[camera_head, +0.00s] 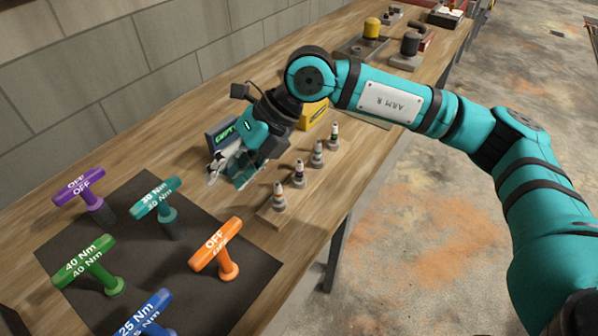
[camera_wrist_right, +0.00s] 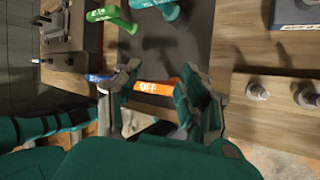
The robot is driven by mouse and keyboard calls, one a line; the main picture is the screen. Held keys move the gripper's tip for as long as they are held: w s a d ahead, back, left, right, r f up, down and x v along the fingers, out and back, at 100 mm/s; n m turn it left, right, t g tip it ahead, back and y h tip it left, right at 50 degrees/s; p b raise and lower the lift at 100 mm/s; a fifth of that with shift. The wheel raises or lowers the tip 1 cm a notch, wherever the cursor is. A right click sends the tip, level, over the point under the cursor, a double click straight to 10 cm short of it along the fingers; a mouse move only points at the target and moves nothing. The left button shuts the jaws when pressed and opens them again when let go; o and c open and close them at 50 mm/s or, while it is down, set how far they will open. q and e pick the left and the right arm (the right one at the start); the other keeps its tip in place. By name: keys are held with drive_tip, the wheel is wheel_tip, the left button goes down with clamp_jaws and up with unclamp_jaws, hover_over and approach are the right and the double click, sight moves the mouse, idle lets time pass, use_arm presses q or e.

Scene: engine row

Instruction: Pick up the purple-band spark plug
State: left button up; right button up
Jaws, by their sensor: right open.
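Several spark plugs stand upright in a row on a wooden strip (camera_head: 268,212) along the table's front edge. The purple-band spark plug (camera_head: 298,174) appears to be the second from the near end; its band is small and dark. My right gripper (camera_head: 228,176) is open and empty, to the left of the row and apart from the plugs. My left gripper is not in view.
A dark mat (camera_head: 190,275) holds several coloured T-handles, including an orange one (camera_head: 228,268). A small display box (camera_head: 221,134) and a yellow box (camera_head: 313,113) stand near my right gripper. Engine parts (camera_head: 372,30) lie further back. A wall runs along the left.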

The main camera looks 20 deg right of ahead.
drive_tip(key=w+d+m+t+h, duration=0.1)
drive_tip(key=w+d+h, duration=0.25)
drive_tip(key=d, duration=0.35)
drive_tip(key=m+t+h, duration=0.1)
drive_tip(key=m+h, duration=0.1)
drive_tip(key=h, duration=0.2)
approach(300, 161)
drive_tip(key=p+x, duration=0.7)
drive_tip(key=x, duration=0.3)
drive_tip(key=shift+w+f+p, duration=0.15)
drive_tip(key=shift+f+p, duration=0.2)
drive_tip(key=shift+p, duration=0.05)
drive_tip(key=shift+w+f, duration=0.1)
drive_tip(key=shift+f, duration=0.1)
drive_tip(key=shift+t, duration=0.3)
clamp_jaws()
